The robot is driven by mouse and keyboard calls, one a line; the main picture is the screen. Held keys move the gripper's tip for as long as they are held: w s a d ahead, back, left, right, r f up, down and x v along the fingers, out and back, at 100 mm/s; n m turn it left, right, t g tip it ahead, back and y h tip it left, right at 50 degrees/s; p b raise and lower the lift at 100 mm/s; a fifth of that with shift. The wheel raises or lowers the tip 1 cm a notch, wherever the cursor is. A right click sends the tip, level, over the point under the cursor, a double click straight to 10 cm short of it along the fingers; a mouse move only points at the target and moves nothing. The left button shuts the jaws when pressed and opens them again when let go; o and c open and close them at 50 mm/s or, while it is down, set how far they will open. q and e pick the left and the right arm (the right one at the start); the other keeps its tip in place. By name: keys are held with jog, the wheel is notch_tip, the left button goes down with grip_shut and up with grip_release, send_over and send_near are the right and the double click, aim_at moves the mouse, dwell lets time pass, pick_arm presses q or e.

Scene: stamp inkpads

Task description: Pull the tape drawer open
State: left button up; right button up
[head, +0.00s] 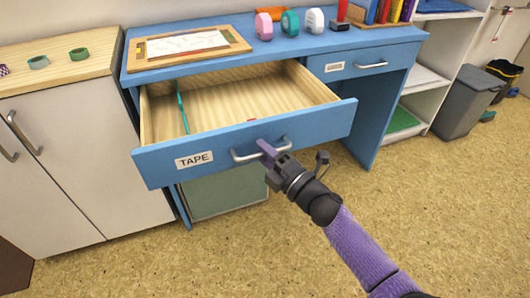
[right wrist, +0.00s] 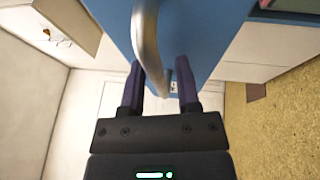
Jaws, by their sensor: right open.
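The drawer labelled TAPE (head: 230,140) is pulled well out from the blue desk (head: 270,48). Its inside shows bare wood, a thin teal item along the left and a small red thing near the front. Its silver handle (head: 247,156) is on the blue front. My right gripper (head: 268,155) is at the right part of the handle. In the right wrist view the open fingers (right wrist: 160,88) lie on either side of the handle bar (right wrist: 148,45), with space beside it. Whether a finger touches the bar I cannot tell. My left gripper is not in view.
A second, shut drawer (head: 350,66) is at the right of the desk. A framed board (head: 187,45), tape dispensers (head: 290,24) and a stamp stand on top. A cabinet (head: 70,140) stands at left, a grey bin (head: 468,103) at right. The floor in front is clear.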

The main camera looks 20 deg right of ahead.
jog(key=shift+o, duration=0.4)
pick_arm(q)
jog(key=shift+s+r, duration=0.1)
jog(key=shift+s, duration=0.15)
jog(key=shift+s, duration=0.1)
